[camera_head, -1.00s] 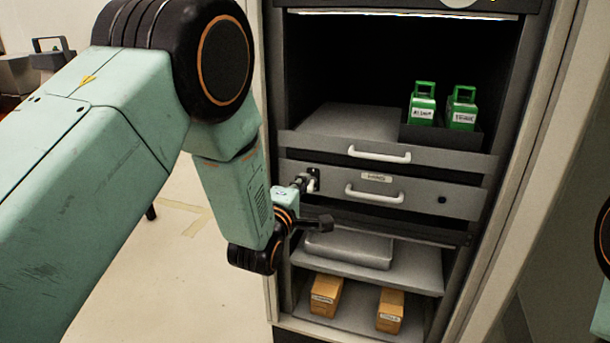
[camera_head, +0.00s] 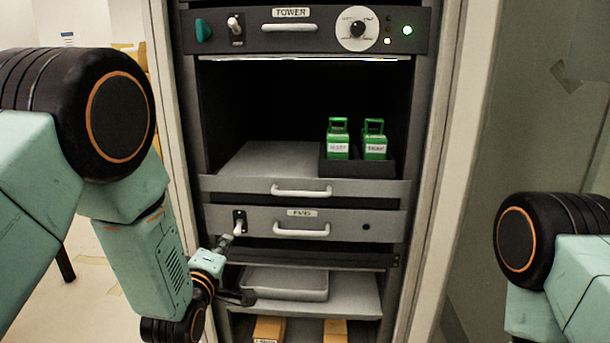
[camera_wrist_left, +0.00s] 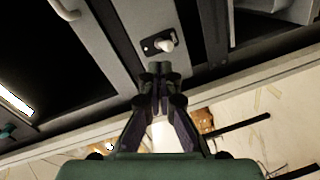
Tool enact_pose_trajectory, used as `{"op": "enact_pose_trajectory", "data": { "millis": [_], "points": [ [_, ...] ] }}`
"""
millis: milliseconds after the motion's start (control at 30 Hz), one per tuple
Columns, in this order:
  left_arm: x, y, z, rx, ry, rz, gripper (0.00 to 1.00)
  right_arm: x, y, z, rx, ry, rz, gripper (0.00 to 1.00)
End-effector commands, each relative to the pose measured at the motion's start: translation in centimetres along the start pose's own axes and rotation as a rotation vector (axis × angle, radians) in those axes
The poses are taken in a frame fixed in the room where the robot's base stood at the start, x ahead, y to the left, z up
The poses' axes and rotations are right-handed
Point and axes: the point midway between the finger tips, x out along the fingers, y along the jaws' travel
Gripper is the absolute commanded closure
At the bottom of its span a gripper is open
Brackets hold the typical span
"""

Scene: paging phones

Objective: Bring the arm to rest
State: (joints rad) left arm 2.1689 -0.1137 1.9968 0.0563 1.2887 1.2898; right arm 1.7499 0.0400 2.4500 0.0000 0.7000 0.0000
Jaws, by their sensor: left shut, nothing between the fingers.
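My left arm comes in from the left of the head view. Its gripper (camera_head: 226,241) is shut and empty, just below and left of the white-knobbed switch (camera_head: 239,226) on the lower drawer front (camera_head: 340,224). In the left wrist view the closed fingertips (camera_wrist_left: 159,69) point at the switch knob (camera_wrist_left: 165,45), with a small gap showing between them. My right arm shows at the right edge of the head view; its gripper is out of view.
The cabinet has a top panel (camera_head: 265,37) marked TOWER, with a dial and green light. Two green cases (camera_head: 338,142) (camera_head: 374,144) stand in a dark tray on the upper drawer. A grey tray (camera_head: 290,285) and orange boxes (camera_head: 268,329) lie below.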

Motion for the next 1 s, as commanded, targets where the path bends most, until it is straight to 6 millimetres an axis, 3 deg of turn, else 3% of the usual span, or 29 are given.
{"op": "enact_pose_trajectory", "data": {
  "millis": [167, 267, 400, 467, 600, 800, 900, 1000],
  "points": [
    [-3.3, -6.3, 1.5, 0.369, -0.114, -0.221, 1.00, -0.3, 0.0, 0.0, 0.000, 0.000, 0.000, 0.60],
    [-6.6, -10.8, 2.5, 0.569, -0.233, -0.356, 1.00, -0.7, 0.0, 0.0, 0.000, 0.000, 0.000, 0.60],
    [-13.2, -16.9, 4.0, 0.809, -0.465, -0.534, 1.00, -1.5, 0.0, 0.0, 0.000, 0.000, 0.000, 0.60],
    [-16.4, -19.1, 4.5, 0.888, -0.575, -0.594, 1.00, -1.9, 0.0, 0.0, 0.000, 0.000, 0.000, 0.60],
    [-24.8, -23.1, 5.7, 1.008, -0.844, -0.711, 1.00, -2.8, 0.0, 0.0, 0.000, 0.000, 0.000, 0.60],
    [-35.8, -25.5, 6.7, 1.002, -1.134, -0.843, 1.00, -4.2, 0.0, 0.0, 0.000, 0.000, 0.000, 0.60],
    [-39.3, -25.8, 6.8, 0.959, -1.192, -0.896, 1.00, -4.8, 0.0, 0.0, 0.000, 0.000, 0.000, 0.60],
    [-40.9, -26.1, 7.0, 0.938, -1.217, -0.922, 1.00, -5.2, 0.0, 0.0, 0.000, 0.000, 0.000, 0.60]
  ]
}}
